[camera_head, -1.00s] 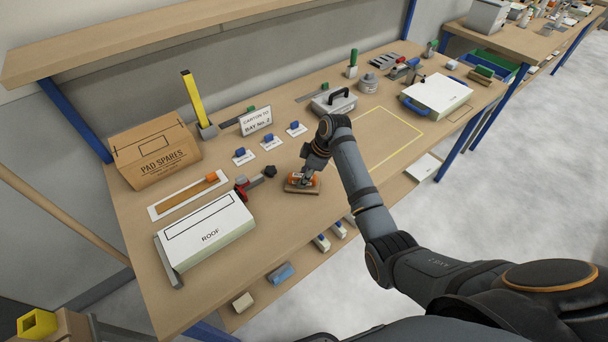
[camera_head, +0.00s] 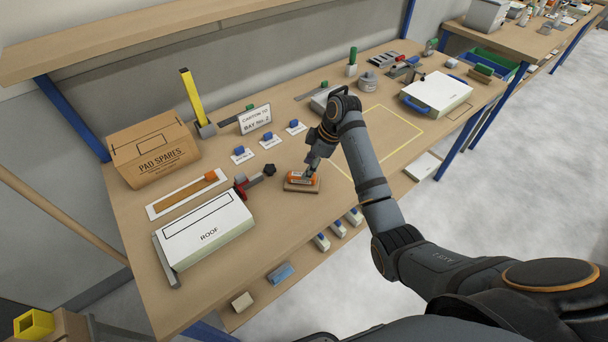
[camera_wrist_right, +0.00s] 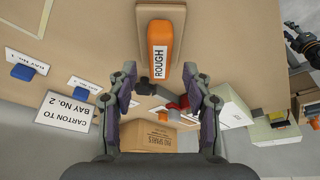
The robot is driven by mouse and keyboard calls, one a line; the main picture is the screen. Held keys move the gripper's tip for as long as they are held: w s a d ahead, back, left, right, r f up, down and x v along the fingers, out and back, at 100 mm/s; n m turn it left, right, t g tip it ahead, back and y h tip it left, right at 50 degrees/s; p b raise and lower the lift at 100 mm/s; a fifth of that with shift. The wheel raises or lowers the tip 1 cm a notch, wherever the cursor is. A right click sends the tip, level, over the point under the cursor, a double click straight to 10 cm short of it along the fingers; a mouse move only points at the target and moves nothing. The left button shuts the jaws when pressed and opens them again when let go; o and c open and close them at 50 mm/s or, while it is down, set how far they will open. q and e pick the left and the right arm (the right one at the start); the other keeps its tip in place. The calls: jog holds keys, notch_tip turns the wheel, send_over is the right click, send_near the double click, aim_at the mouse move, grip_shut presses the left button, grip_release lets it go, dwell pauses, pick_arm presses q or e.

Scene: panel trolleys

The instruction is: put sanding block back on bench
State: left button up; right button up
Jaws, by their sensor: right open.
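The sanding block, with its orange grip (camera_head: 303,176) and tan base, lies flat on the wooden bench (camera_head: 270,215), near its front edge. In the right wrist view its orange grip (camera_wrist_right: 160,42) carries a white label reading ROUGH. My right gripper (camera_head: 311,164) is just above the block in the head view. In the right wrist view this gripper (camera_wrist_right: 166,82) is open, fingers spread wide with nothing between them, and the block lies beyond the fingertips.
A white ROOF panel (camera_head: 207,231), a red-and-black clamp (camera_head: 250,182) and a PAD SPARES carton (camera_head: 152,152) stand left of the block. Small blue-knobbed pieces on white labels (camera_head: 268,139) lie behind it. A yellow-outlined area (camera_head: 402,130) to the right is clear.

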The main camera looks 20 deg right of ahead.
jog(key=v, duration=0.7)
jog(key=shift+b, duration=0.35)
